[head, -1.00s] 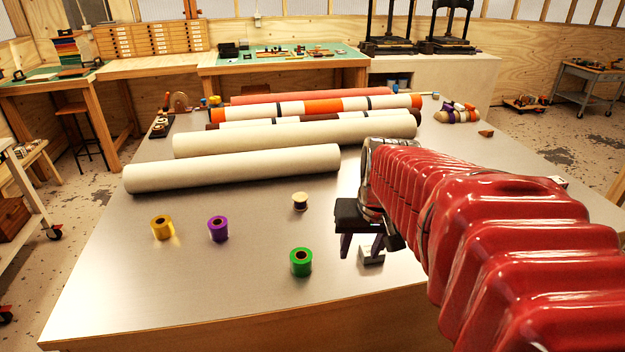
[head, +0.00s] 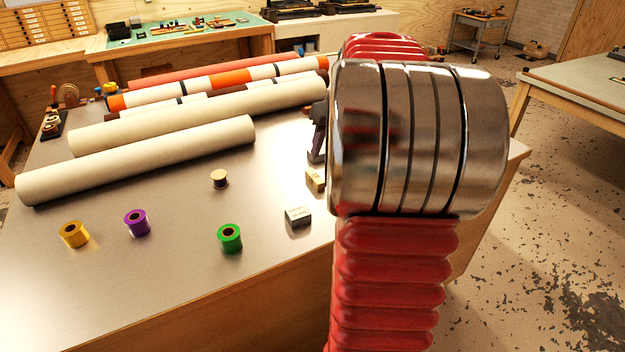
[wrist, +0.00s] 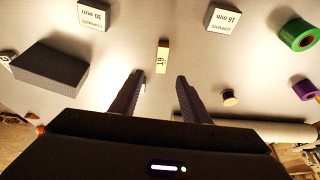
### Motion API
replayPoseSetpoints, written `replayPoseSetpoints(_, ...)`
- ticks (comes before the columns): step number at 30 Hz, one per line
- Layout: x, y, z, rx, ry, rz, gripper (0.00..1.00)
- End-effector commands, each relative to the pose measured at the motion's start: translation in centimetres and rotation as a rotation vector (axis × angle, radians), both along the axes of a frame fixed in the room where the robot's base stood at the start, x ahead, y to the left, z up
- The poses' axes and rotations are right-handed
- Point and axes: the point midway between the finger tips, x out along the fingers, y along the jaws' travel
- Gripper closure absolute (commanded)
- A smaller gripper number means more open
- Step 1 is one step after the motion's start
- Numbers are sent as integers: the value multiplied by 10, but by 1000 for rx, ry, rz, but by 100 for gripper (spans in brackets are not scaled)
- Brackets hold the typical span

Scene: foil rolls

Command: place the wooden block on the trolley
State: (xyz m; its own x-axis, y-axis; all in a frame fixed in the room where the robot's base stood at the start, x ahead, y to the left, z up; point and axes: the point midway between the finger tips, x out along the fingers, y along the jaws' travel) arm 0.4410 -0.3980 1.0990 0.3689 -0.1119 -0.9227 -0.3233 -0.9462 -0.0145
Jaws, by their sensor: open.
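The wooden block (head: 315,179) is small and pale, lying on the metal-topped table just left of my arm in the head view. In the wrist view the block (wrist: 162,57) lies just beyond my fingertips, between their lines, with a dark mark on it. My gripper (wrist: 160,78) is open and empty, its two dark fingers pointing toward the block without closing on it. In the head view my gripper (head: 318,135) is mostly hidden behind my arm. The trolley (head: 482,36) is grey, with things on its top, standing on the floor far at the back right.
White labelled boxes (wrist: 95,14) (wrist: 222,17) and a dark grey block (wrist: 48,72) lie around the wooden block. Green (head: 230,238), purple (head: 137,222) and gold (head: 74,234) foil rolls and a spool (head: 219,179) stand left. Another table (head: 580,85) is at right; floor lies between.

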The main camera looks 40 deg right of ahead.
Motion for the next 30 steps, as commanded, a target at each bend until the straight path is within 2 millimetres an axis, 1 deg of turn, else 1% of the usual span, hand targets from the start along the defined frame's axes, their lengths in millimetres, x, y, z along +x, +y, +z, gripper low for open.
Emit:
replayPoseSetpoints(5, 0, 1, -1, -13, 7, 44, 58)
replayPoseSetpoints(13, 0, 2, -2, -14, 7, 45, 58)
replayPoseSetpoints(16, 1, 1, -6, -12, 8, 44, 58)
replayPoseSetpoints(20, 6, 0, -18, -11, 8, 44, 58)
replayPoseSetpoints(30, 25, -5, -66, -10, 8, 43, 58)
